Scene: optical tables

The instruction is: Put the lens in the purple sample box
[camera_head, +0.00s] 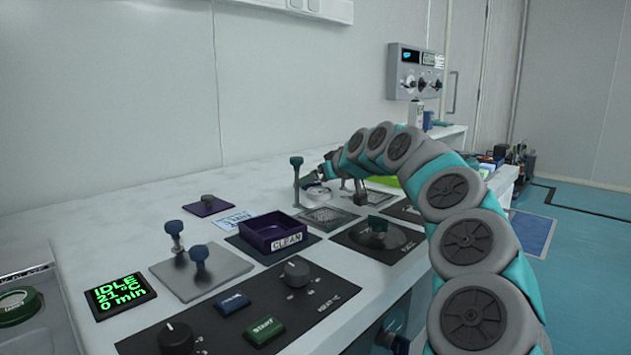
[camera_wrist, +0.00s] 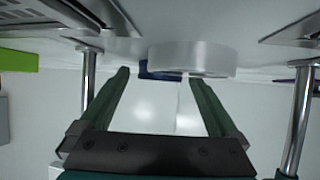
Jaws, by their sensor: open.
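The purple sample box (camera_head: 262,241) is an open tray with a "CLEAN" label on its front, standing on a dark mat mid-bench in the head view. I see nothing inside it. A pale, round disc that looks like the lens (camera_head: 318,194) lies farther back, by a grey perforated plate. My gripper (camera_head: 309,181) is just above and beside it, behind the box. In the wrist view, the disc (camera_wrist: 205,60) shows beyond the open green fingertips (camera_wrist: 160,76), overlapping the right one in the picture. I cannot tell whether they touch. Nothing is held.
Chrome posts (camera_wrist: 88,80) and (camera_wrist: 299,118) flank the fingers in the wrist view. Blue-knobbed posts stand on a grey plate (camera_head: 218,271) left of the box. Control panels line the front edge.

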